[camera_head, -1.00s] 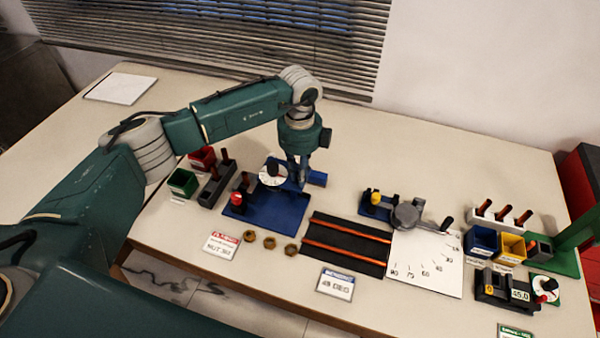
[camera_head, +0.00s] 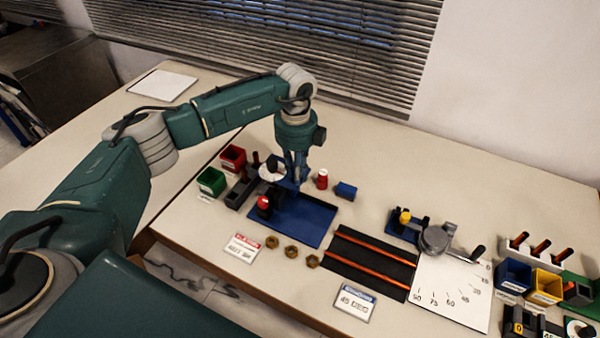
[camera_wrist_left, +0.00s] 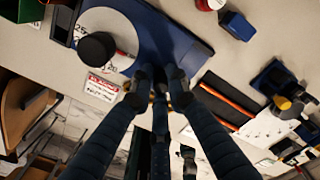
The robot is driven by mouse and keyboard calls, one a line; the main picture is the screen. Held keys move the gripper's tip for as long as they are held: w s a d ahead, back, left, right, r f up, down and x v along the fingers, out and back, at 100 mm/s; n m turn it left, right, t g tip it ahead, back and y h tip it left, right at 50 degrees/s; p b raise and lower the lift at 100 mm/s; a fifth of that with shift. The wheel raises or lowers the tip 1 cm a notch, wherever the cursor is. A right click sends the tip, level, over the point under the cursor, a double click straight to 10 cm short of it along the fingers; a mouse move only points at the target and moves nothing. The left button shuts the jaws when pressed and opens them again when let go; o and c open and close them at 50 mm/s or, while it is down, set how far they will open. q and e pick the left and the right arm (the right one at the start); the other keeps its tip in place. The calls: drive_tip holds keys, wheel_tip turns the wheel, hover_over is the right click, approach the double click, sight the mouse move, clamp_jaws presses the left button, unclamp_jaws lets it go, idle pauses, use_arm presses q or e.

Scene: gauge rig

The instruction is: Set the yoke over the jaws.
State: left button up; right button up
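My left gripper (camera_head: 296,182) points down over the blue base plate (camera_head: 305,222), beside a white round dial (camera_head: 271,170). In the left wrist view its dark fingertips (camera_wrist_left: 161,78) lie close together in front of the blue plate (camera_wrist_left: 185,40); I cannot tell whether they hold anything. The dial (camera_wrist_left: 120,22) with a black knob (camera_wrist_left: 97,48) is to their upper left. A red knob (camera_head: 263,202) stands at the plate's left. No part is clearly recognisable as the yoke or the jaws; the gripper may hide some. My right gripper is out of view.
A red cylinder (camera_head: 322,179) and a small blue block (camera_head: 345,191) stand right of the gripper. Several brass nuts (camera_head: 290,252) lie in front of the plate. A black mat with orange rods (camera_head: 366,260) and a grey-disc device (camera_head: 435,239) are to the right.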

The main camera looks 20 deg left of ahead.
use_arm(q)
drive_tip(key=o, duration=0.3)
drive_tip(key=shift+a, duration=0.3)
drive_tip(key=shift+d+r, duration=0.1)
drive_tip(key=shift+r, duration=0.1)
wheel_tip(320, 180, up, 12)
drive_tip(key=shift+f, duration=0.15)
